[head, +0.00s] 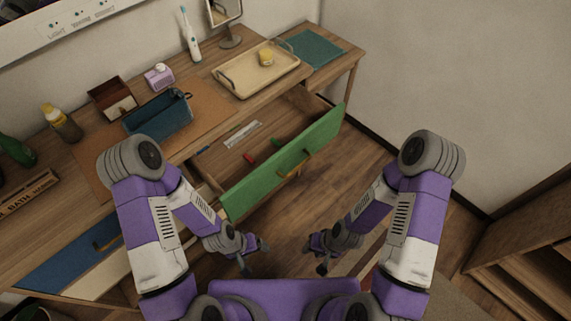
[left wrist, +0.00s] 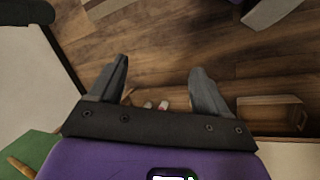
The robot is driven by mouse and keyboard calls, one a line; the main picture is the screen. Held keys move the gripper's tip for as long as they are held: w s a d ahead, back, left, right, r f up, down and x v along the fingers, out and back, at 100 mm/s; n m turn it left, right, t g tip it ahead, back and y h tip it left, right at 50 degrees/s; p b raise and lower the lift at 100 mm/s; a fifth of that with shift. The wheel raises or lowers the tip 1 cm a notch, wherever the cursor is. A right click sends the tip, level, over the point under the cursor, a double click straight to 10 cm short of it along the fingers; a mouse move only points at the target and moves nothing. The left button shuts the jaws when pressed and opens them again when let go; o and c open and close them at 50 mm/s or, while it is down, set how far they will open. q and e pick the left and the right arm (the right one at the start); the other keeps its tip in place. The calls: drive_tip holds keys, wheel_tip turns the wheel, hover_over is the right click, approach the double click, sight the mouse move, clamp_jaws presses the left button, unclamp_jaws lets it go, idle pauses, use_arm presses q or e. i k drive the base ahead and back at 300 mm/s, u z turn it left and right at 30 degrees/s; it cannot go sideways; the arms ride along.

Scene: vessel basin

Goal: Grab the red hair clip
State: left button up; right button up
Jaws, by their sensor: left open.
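A small red item (head: 249,158), which looks like the red hair clip, lies in the open drawer behind its green front (head: 285,160). It is too small for its shape to be clear. My left gripper (head: 255,256) is in front of the drawer, apart from the red item. In the left wrist view (left wrist: 158,68) its two fingers are spread with nothing between them. My right gripper (head: 314,257) hangs to the right of it over the floor, fingers apart and empty.
The drawer also holds a clear-looking strip (head: 242,135) and a green item (head: 277,143). On the counter stand a blue basket (head: 160,117), a cream tray (head: 238,85) and a brown box (head: 112,97). A yellow handle (head: 294,165) sticks out from the drawer front.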

sight(245, 156)
drive_tip(key=z, duration=2.2)
drive_tip(key=i, duration=1.35)
drive_tip(key=u, duration=3.7)
drive_tip(key=i, duration=0.5)
drive_tip(key=z, duration=0.05)
